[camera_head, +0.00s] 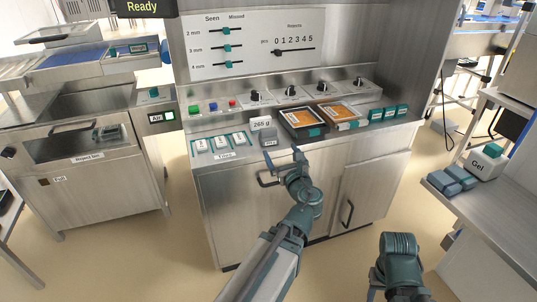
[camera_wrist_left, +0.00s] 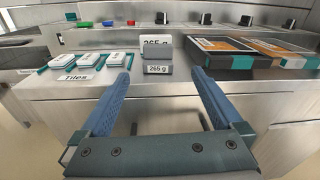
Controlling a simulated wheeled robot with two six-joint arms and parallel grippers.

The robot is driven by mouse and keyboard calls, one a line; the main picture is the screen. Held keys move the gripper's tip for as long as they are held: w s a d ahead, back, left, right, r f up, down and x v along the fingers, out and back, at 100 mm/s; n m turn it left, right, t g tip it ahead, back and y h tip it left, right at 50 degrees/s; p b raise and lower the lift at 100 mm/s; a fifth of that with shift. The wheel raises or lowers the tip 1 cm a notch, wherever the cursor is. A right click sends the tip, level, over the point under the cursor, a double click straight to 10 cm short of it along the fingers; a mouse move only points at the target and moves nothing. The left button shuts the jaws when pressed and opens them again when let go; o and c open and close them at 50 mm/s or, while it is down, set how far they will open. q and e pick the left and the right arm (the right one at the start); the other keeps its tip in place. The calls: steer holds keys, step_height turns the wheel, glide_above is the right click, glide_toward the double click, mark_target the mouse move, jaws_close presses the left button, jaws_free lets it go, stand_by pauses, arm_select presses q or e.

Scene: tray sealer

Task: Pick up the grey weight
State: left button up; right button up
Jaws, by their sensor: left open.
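The grey weight (camera_head: 269,141) is a small block with a white "265 g" label. It stands near the front edge of the steel worktop (camera_head: 243,161), in front of an upright "265 g" card (camera_head: 261,124). In the left wrist view the weight (camera_wrist_left: 158,69) is straight ahead, framed between the two fingertips. My left gripper (camera_head: 283,166) is open and empty, in front of the worktop edge and short of the weight. In the left wrist view its blue fingers (camera_wrist_left: 160,76) are spread on either side. My right gripper is not visible; only part of that arm shows.
White tiles (camera_head: 219,143) in a holder marked "Tiles" stand left of the weight. Buttons and knobs (camera_head: 255,96) line the panel behind.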

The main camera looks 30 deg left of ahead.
mark_target(269, 133)
arm_select(q)
steer(key=shift+w+a+f+m+t+b, duration=0.15)
steer(key=shift+f+m+t+b, duration=0.2)
steer(key=shift+m, duration=0.35)
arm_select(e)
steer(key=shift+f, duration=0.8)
arm_select(q)
steer(key=x, duration=0.8)
steer(key=shift+w+a, duration=0.2)
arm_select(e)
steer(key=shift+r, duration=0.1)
arm_select(q)
steer(key=shift+a+r, duration=0.1)
steer(key=x, duration=0.5)
steer(key=shift+s+a+r+p, duration=0.1)
steer(key=shift+a+r+p, duration=0.05)
steer(key=shift+a+p, duration=0.15)
steer(key=shift+d, duration=0.1)
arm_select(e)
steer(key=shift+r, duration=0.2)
arm_select(q)
steer(key=shift+c, duration=0.2)
jaws_close()
